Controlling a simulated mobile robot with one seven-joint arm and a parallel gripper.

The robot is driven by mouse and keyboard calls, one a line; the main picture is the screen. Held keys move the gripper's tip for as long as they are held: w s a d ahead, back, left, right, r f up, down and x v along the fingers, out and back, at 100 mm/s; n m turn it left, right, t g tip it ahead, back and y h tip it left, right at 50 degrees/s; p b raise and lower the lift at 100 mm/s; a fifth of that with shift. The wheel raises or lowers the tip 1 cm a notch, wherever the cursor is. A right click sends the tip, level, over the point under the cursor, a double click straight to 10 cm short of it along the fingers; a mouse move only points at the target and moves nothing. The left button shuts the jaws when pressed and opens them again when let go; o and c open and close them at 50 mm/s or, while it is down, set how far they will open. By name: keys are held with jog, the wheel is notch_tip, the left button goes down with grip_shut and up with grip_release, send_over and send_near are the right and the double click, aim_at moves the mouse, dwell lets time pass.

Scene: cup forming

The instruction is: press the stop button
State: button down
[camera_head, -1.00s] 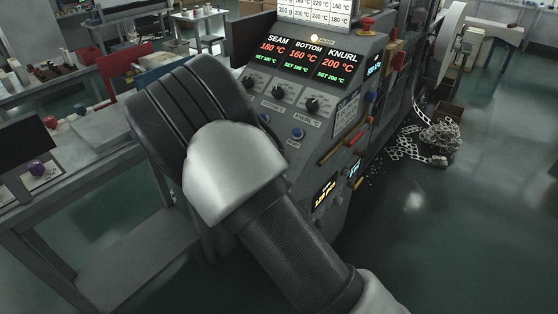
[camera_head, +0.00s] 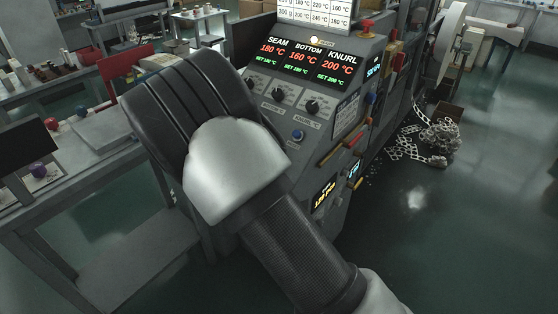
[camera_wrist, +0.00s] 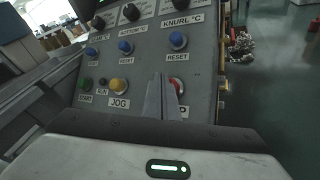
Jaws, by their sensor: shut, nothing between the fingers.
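The red stop button (camera_wrist: 178,85) is on the sloped grey control panel (camera_wrist: 205,75) in the wrist view. Its label is mostly hidden; only its last letter shows. My gripper (camera_wrist: 161,78) is shut and empty, with its fingertips just left of the red button and overlapping part of it in the picture. I cannot tell whether they touch it. In the head view my arm hides the gripper and the stop button.
Beside the fingers are a yellow JOG button (camera_wrist: 119,85) and a green START button (camera_wrist: 86,84). Blue buttons, including the RESET one (camera_wrist: 178,41), sit above. The head view shows the machine's temperature display (camera_head: 305,60), a side table (camera_head: 140,255) and metal scrap (camera_head: 438,138) on the floor.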

jog(key=shift+r, duration=0.15)
jog(key=r+p, duration=0.1)
jog(key=s+a+r+p, duration=0.1)
jog(key=s+r+p, duration=0.1)
jog(key=shift+s+a+r, duration=0.15)
jog(key=shift+a+r, duration=0.25)
dwell(0.6)
jog(key=s+d+r+m+g+h+p, duration=0.25)
jog(key=s+d+r+m+g, duration=0.2)
jog(key=d+r+m, duration=0.5)
jog(key=s+d+r+m+g+h+p, duration=0.2)
jog(key=s+d+r+m+g+h, duration=0.3)
jog(key=d, duration=0.8)
jog(key=s+d+r+m+g+y+p, duration=0.1)
jog(key=s+d+r+m+g+y, duration=0.2)
jog(key=s+m, duration=0.45)
jog(key=s+a+r+m+t+y+p, duration=0.3)
jog(key=s+a+r+m+y, duration=0.3)
jog(key=s+a+r+y, duration=0.2)
jog(key=s+r, duration=0.2)
jog(key=s, duration=0.2)
jog(key=shift+s+m, duration=0.2)
jog(key=shift+m, duration=0.1)
